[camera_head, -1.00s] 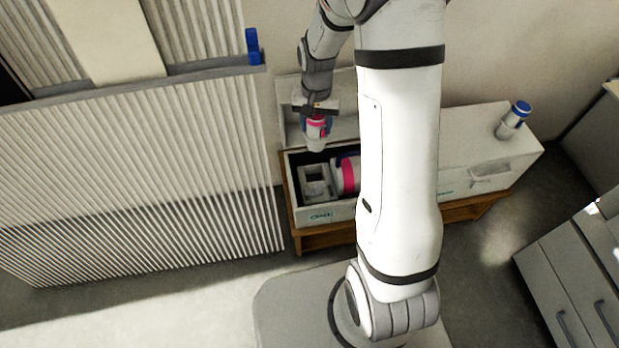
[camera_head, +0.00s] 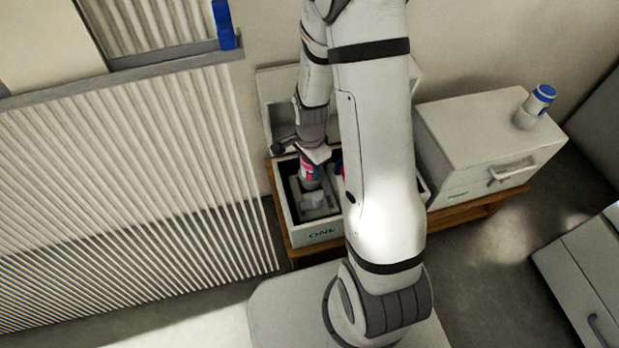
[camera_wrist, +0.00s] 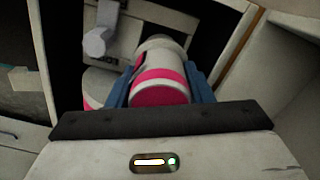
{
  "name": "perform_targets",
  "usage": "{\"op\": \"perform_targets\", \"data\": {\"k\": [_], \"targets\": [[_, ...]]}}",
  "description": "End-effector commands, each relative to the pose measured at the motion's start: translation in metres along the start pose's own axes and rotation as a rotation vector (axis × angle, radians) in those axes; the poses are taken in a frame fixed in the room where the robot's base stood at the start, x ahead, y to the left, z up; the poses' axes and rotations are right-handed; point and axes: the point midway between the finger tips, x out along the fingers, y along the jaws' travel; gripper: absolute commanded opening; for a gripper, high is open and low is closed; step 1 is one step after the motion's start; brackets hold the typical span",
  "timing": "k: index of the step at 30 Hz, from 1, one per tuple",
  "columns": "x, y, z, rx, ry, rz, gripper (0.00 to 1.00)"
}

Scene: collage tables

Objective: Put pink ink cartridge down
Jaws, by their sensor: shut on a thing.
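A white cartridge with pink bands (camera_wrist: 160,82) is held between the blue fingers of my gripper (camera_wrist: 158,88) in the wrist view. In the head view my gripper (camera_head: 312,160) points down into the open white box (camera_head: 322,236), and the cartridge's lower end is inside the box. Whether it touches the bottom or a holder is not clear. A grey holder (camera_wrist: 125,65) stands in the box beyond the cartridge. A second pink-banded cartridge (camera_wrist: 95,88) lies left of the held one, partly hidden by my finger.
The box's lid (camera_head: 275,95) stands open behind it. A closed white box (camera_head: 490,145) to the right carries a blue-topped cylinder (camera_head: 537,105). Both boxes stand on a low wooden bench (camera_head: 470,212). A ribbed panel (camera_head: 130,190) is close on the left. My arm hides part of the open box.

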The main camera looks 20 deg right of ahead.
Motion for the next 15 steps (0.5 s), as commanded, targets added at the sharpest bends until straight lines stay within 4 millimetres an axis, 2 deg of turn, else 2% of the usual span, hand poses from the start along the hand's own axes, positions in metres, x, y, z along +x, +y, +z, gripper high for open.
{"op": "perform_targets", "data": {"k": [9, 15], "targets": [[0.041, -0.002, 0.003, -0.011, 0.000, 0.001, 0.20], [0.042, -0.002, 0.003, -0.012, 0.001, -0.002, 0.20]]}}
